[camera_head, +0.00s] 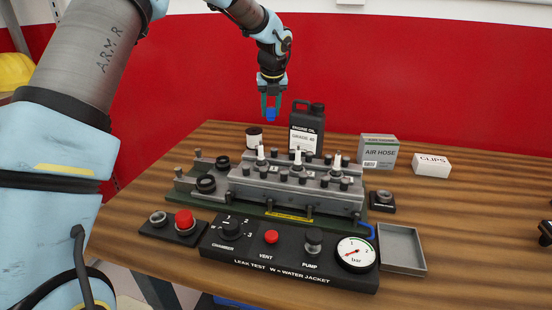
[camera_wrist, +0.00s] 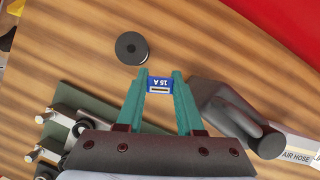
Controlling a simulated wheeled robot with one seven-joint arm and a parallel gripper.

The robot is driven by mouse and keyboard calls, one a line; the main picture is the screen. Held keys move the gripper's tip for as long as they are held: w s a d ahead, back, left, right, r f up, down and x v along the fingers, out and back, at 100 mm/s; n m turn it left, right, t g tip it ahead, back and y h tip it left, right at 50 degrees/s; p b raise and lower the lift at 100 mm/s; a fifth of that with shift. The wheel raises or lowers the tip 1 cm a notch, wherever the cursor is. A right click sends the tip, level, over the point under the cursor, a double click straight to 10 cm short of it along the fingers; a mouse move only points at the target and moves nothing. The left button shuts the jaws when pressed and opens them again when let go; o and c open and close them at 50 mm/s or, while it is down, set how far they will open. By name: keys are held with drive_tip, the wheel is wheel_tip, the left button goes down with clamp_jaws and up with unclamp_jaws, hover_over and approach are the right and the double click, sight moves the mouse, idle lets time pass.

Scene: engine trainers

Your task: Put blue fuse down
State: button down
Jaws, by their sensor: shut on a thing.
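The blue fuse (camera_wrist: 160,84), marked 15 A, is between the fingertips of my gripper (camera_wrist: 160,88) in the wrist view. In the head view, the blue fuse (camera_head: 270,114) shows at the lower end of my gripper (camera_head: 271,108). My gripper is shut on it and holds it in the air, above the back part of the wooden table (camera_head: 225,132). The fuse is clear of the table. The black engine oil bottle stands just right of and below it in the head view.
The oil bottle (camera_head: 307,128) and a small white-and-black jar (camera_head: 254,138) stand behind the engine block (camera_head: 290,190). An air hose box (camera_head: 378,151) and clips box (camera_head: 431,164) stand right. The leak test panel (camera_head: 290,255) and an empty grey tray (camera_head: 402,249) are in front. Free wood lies at right.

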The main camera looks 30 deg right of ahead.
sight(273, 113)
drive_tip(key=shift+w+d+f, duration=0.1)
drive_tip(key=shift+d+f, duration=0.15)
drive_tip(key=shift+f, duration=0.7)
wheel_tip(273, 113, down, 9)
drive_tip(key=shift+f+p, duration=0.1)
drive_tip(key=shift+p, duration=0.5)
drive_tip(key=c, duration=0.5)
unclamp_jaws()
drive_tip(key=shift+f, duration=0.1)
drive_tip(key=shift+c, duration=0.2)
drive_tip(key=b+v, duration=0.1)
drive_tip(key=v, duration=1.1)
drive_tip(key=shift+b, duration=0.35)
